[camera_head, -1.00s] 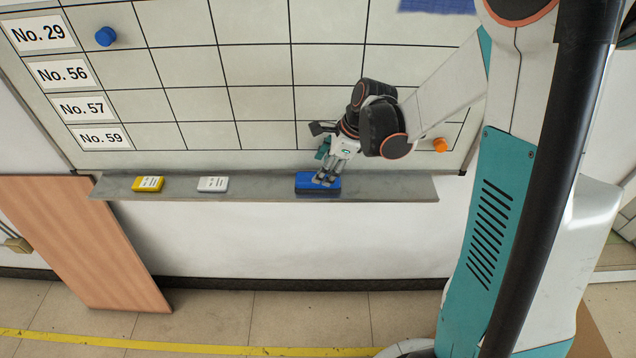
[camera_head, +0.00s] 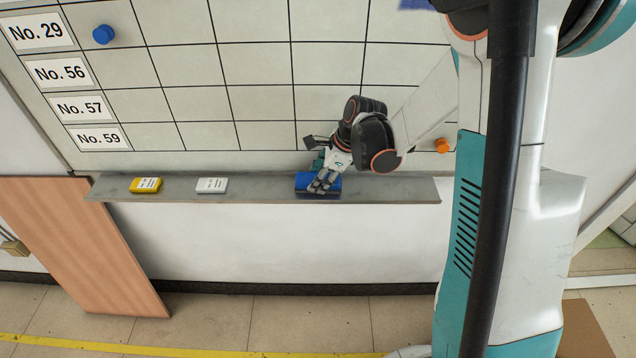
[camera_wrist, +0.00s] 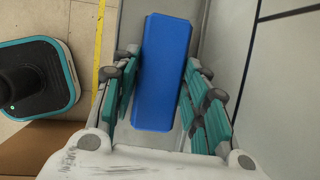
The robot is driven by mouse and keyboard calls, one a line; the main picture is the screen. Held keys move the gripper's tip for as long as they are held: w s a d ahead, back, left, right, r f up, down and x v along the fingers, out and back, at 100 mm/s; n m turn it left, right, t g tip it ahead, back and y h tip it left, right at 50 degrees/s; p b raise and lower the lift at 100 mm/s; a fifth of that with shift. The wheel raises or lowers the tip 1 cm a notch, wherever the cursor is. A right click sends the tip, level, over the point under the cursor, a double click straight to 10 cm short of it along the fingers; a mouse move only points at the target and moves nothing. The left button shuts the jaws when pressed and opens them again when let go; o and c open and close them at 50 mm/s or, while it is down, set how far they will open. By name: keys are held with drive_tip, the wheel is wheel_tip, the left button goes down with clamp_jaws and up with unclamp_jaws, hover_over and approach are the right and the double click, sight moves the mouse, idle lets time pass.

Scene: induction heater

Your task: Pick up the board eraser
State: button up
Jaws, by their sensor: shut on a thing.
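The blue board eraser (camera_head: 304,181) lies on the grey ledge (camera_head: 250,190) under the whiteboard. In the wrist view the eraser (camera_wrist: 162,72) sits lengthwise between the two teal fingers. My gripper (camera_head: 321,184) reaches down over the eraser from above and is shut on it across its width. In the wrist view my gripper (camera_wrist: 160,95) has one finger along each long side of the eraser. The head view does not show whether the eraser is clear of the ledge.
A yellow box (camera_head: 146,185) and a white box (camera_head: 212,185) lie on the ledge to the left. An orange magnet (camera_head: 442,145) and a blue magnet (camera_head: 103,35) are on the whiteboard (camera_head: 260,105). A wooden panel (camera_head: 75,240) leans at the left.

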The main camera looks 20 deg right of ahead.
drive_tip(key=shift+s+r+p, duration=0.2)
drive_tip(key=shift+r+p, duration=0.1)
drive_tip(key=shift+r, duration=0.15)
wheel_tip(320, 180, up, 7)
drive_tip(key=shift+f+p, duration=0.1)
drive_tip(key=shift+p, duration=1.05)
drive_tip(key=s+a+p, duration=0.1)
drive_tip(key=s+a, duration=0.2)
drive_tip(key=s, duration=0.6)
drive_tip(key=s+a, duration=0.3)
drive_tip(key=s, duration=0.7)
drive_tip(key=shift+f+p, duration=0.3)
drive_tip(key=shift+p, duration=0.05)
drive_tip(key=shift+a, duration=0.1)
drive_tip(key=o, duration=0.4)
drive_tip(key=shift+c, duration=1.4)
